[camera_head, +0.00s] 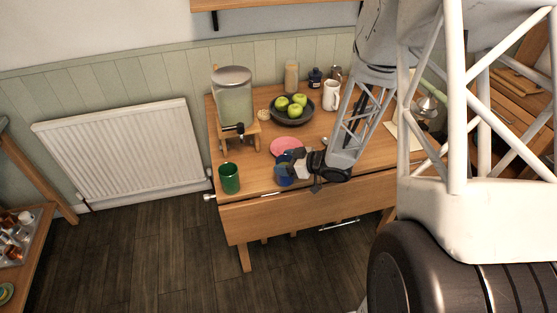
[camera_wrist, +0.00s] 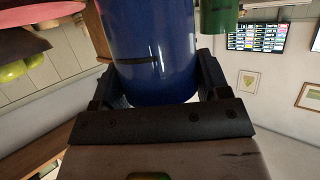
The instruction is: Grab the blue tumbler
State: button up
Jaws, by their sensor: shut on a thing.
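The blue tumbler (camera_wrist: 150,50) fills the upper middle of the wrist view, between the two dark fingers of my gripper (camera_wrist: 155,85). The fingers press on it from both sides. In the head view the blue tumbler (camera_head: 284,177) is partly hidden by my gripper (camera_head: 290,165), near the front edge of the wooden table (camera_head: 255,180). I cannot tell whether it touches the table.
A green tumbler (camera_head: 229,178) stands to the left near the table edge. A pink plate (camera_head: 286,146) lies just behind. A drink dispenser (camera_head: 233,100), a bowl of green apples (camera_head: 291,118) and a white mug (camera_head: 331,96) stand farther back.

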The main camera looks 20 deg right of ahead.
jog(key=s+d, duration=1)
jog(key=d, duration=0.2)
dwell(1.2)
jog(key=shift+d, duration=0.1)
dwell(0.4)
jog(key=shift+w, duration=0.1)
dwell(0.6)
